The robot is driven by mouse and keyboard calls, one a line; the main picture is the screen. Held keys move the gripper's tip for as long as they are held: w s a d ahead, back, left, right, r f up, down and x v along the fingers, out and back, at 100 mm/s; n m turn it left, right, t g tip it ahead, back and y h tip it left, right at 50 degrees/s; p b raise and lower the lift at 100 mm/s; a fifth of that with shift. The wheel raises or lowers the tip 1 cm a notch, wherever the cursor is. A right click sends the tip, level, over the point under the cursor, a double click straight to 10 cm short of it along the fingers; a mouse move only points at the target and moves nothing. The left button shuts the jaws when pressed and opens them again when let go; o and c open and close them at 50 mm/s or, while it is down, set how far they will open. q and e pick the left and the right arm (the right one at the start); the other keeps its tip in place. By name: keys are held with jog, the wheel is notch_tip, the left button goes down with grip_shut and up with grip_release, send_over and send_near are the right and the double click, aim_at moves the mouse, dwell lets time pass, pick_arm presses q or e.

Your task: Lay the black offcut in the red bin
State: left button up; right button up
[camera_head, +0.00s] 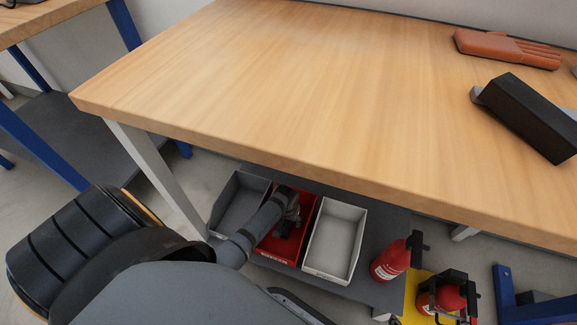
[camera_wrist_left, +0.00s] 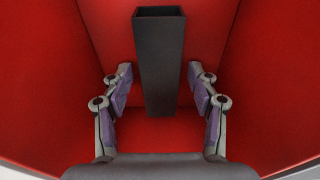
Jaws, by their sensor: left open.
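The red bin (camera_head: 277,257) stands on the low grey shelf under the table, between a grey bin and a white bin. My left gripper (camera_head: 291,212) reaches down into it. In the left wrist view, red bin walls (camera_wrist_left: 60,70) surround the fingers. The black offcut (camera_wrist_left: 160,65), a long dark block, is inside the bin. My left gripper (camera_wrist_left: 160,80) is open, with a finger on each side of the offcut and a gap on both sides. I cannot tell how the offcut's far end rests. My right gripper is not in view.
The white bin (camera_head: 335,240) and dark grey bin (camera_head: 238,205) flank the red one. Fire extinguishers (camera_head: 391,261) stand to the right. The wooden tabletop (camera_head: 270,90) overhangs the shelf; a black block (camera_head: 525,115) and a brown glove (camera_head: 507,48) lie on it. Its left half is clear.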

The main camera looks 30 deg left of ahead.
aim_at(287, 224)
pick_arm(q)
notch_tip(287, 224, up, 12)
jog(key=s+r+p, duration=0.1)
jog(key=p, duration=0.5)
jog(key=s+d+r+m, duration=0.1)
jog(key=s+r, duration=0.2)
jog(key=s, duration=0.4)
jog(key=s+d+r+m, duration=0.2)
jog(key=s+r, duration=0.1)
jog(key=s, duration=0.4)
jog(key=shift+s+h, duration=0.2)
jog(key=shift+h, duration=0.1)
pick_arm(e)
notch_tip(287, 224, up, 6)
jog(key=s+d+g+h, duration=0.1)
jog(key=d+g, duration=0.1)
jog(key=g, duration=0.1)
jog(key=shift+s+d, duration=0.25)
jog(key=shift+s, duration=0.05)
pick_arm(q)
jog(key=shift+r+p, duration=0.1)
jog(key=shift+p, duration=0.3)
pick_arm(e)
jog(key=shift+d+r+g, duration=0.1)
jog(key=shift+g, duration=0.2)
